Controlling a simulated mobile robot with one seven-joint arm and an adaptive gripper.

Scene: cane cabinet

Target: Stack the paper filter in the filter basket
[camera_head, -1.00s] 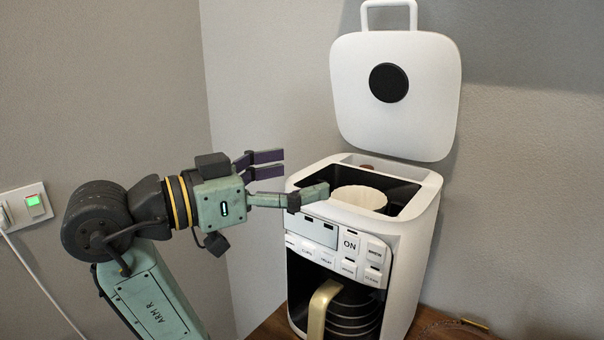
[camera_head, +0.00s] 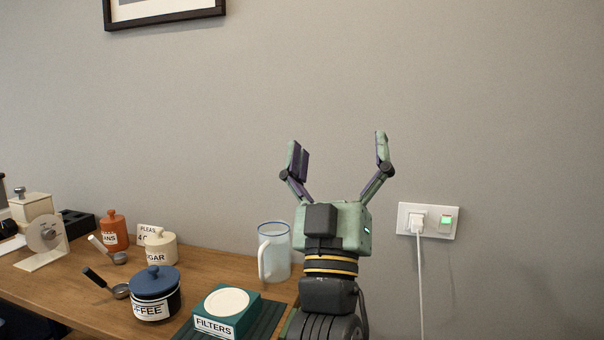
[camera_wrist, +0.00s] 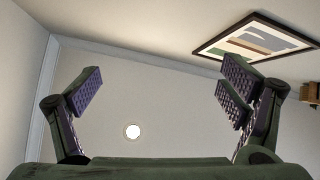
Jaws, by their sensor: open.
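My gripper (camera_head: 338,160) points upward in front of the wall, with its fingers spread wide and nothing between them. In the wrist view my gripper (camera_wrist: 160,95) is also open and empty, facing the ceiling. A teal filter box (camera_head: 243,317) labelled FILTERS stands on the counter to the lower left of my gripper, with a round white paper filter or stack of filters (camera_head: 227,301) on its top. The coffee maker with the filter basket is outside the present views.
The wooden counter (camera_head: 205,267) holds a clear pitcher (camera_head: 276,262) beside my arm, a blue-lidded coffee jar (camera_head: 155,296), a sugar jar (camera_head: 161,250), an orange canister (camera_head: 114,233) and scoops. A wall outlet (camera_head: 428,221) with a cord is on the right.

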